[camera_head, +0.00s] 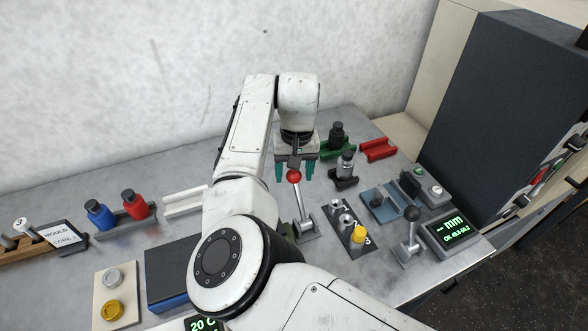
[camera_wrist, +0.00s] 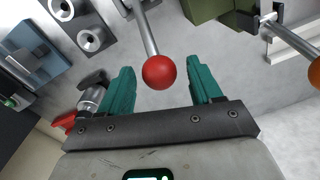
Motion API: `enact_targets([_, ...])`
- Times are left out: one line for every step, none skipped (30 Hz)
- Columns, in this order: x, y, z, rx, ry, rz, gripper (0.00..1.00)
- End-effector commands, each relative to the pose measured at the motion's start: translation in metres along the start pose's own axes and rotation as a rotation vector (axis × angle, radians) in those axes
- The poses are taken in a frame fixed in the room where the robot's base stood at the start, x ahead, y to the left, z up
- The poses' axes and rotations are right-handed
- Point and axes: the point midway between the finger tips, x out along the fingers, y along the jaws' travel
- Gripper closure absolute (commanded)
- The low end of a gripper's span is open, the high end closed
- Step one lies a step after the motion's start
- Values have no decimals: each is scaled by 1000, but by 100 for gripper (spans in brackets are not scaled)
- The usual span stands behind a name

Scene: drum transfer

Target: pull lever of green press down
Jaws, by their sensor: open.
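A silver lever with a red ball knob (camera_head: 294,176) leans up from a grey base plate (camera_head: 307,236) on the bench. The knob also shows in the wrist view (camera_wrist: 159,72). My gripper (camera_head: 296,168) is open, its teal fingers apart on both sides of the red knob, with gaps visible in the wrist view (camera_wrist: 163,88). A dark green block (camera_wrist: 208,8) is at the top of the wrist view, beside the red-knobbed lever. My arm hides most of this area in the head view. A second lever with an orange knob (camera_wrist: 315,72) is at the right edge of the wrist view.
A plate of metal sockets (camera_head: 343,220) with a yellow-topped piece (camera_head: 358,236) lies right of the lever. A black-knobbed lever (camera_head: 411,214) and a display box (camera_head: 452,231) stand farther right. Green (camera_head: 340,149) and red (camera_head: 378,150) holders sit behind.

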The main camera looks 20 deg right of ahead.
Motion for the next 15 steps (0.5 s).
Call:
enact_targets([0,0,0,0,0,0,36])
enact_targets([0,0,0,0,0,0,37])
enact_targets([0,0,0,0,0,0,41])
enact_targets([0,0,0,0,0,0,44])
enact_targets([0,0,0,0,0,0,46])
enact_targets([0,0,0,0,0,0,50])
enact_targets([0,0,0,0,0,0,53])
enact_targets([0,0,0,0,0,0,56])
enact_targets([0,0,0,0,0,0,60])
enact_targets([0,0,0,0,0,0,63])
enact_targets([0,0,0,0,0,0,66])
enact_targets([0,0,0,0,0,0,69])
enact_targets([0,0,0,0,0,0,72])
enact_targets([0,0,0,0,0,0,75])
enact_targets([0,0,0,0,0,0,79])
